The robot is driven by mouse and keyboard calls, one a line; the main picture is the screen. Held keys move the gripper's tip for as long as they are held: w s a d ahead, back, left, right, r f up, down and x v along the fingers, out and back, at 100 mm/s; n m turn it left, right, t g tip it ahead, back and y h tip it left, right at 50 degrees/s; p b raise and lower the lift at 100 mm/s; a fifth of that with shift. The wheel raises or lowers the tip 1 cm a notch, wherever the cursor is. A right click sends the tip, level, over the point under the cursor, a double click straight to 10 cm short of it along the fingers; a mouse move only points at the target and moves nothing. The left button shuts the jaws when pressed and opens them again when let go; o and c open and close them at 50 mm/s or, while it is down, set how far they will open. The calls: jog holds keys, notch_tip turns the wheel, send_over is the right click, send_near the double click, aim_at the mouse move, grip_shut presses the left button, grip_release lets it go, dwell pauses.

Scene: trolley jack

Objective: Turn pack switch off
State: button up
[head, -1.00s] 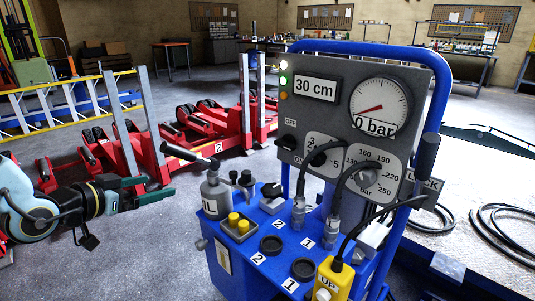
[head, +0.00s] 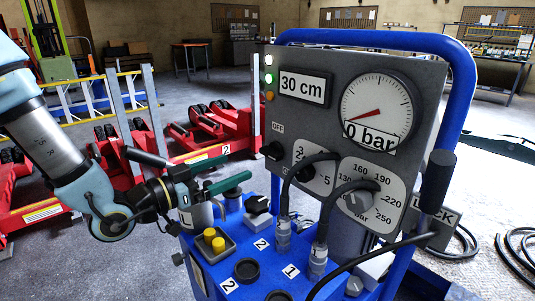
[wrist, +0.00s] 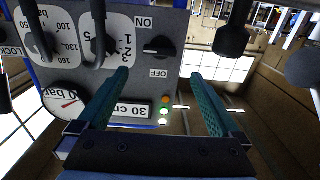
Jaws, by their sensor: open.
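The pack switch (head: 272,150) is a black rotary knob at the left edge of the grey panel (head: 330,122), with an OFF label above it. It also shows in the upside-down wrist view (wrist: 157,47), between ON and OFF labels. Its bar lies crosswise there; I cannot tell which setting it is at. My gripper (head: 232,168) is left of the panel, its green fingers apart and empty, pointing toward the switch. In the wrist view, my gripper (wrist: 160,75) has the switch lying beyond and between the fingertips, apparently not touched.
The panel carries lit lamps (head: 269,78), a 30 cm display (head: 303,87) and a 0 bar gauge (head: 377,112). Below are a yellow-button box (head: 214,240), cable plugs (head: 283,235) and a lever (head: 148,158) close to my gripper. A blue frame bar (head: 375,40) surrounds the panel.

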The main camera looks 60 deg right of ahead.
aim_at(267, 153)
jog(key=x, duration=0.9)
jog(key=shift+d+p, duration=0.3)
jog(key=shift+p, duration=0.05)
jog(key=c, duration=1.2)
